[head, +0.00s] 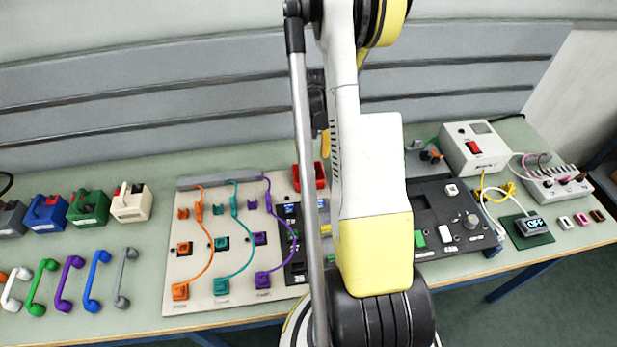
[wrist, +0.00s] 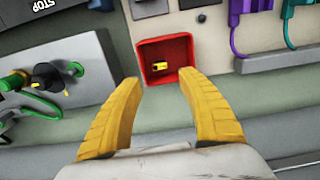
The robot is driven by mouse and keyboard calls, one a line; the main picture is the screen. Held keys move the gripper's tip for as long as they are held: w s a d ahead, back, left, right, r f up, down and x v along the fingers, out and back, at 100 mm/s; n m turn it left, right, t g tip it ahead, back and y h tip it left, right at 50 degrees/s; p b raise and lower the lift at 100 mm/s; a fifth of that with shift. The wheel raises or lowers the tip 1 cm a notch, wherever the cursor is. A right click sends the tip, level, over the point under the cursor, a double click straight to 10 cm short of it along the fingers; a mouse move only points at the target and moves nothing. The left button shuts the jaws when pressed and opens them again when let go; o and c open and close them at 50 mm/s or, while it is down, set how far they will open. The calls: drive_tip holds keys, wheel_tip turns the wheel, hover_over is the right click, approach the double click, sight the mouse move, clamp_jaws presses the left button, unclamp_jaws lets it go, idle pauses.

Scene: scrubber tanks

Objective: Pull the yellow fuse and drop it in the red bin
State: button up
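The red bin (wrist: 143,58) is a small open square box in the wrist view, just beyond my fingertips. The yellow fuse (wrist: 160,67), a small yellow piece with a dark end, lies inside it on the bin's floor. My gripper (wrist: 159,81) is open, its two yellow fingers spread wide with nothing between them. The fuse shows beyond the gap between the tips, apart from both. In the head view, part of the red bin (head: 320,176) shows at the back of the table beside my arm. My arm hides most of my gripper there, and the fuse cannot be seen.
A board with orange, teal and purple cables (head: 200,285) stands left of my arm. A dark control panel (head: 465,240) lies to the right. A grey box with a black knob and green cable (wrist: 85,62) is near the bin.

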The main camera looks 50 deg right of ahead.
wheel_tip(320, 180, up, 12)
idle(0.6)
drive_tip(key=shift+s, duration=0.1)
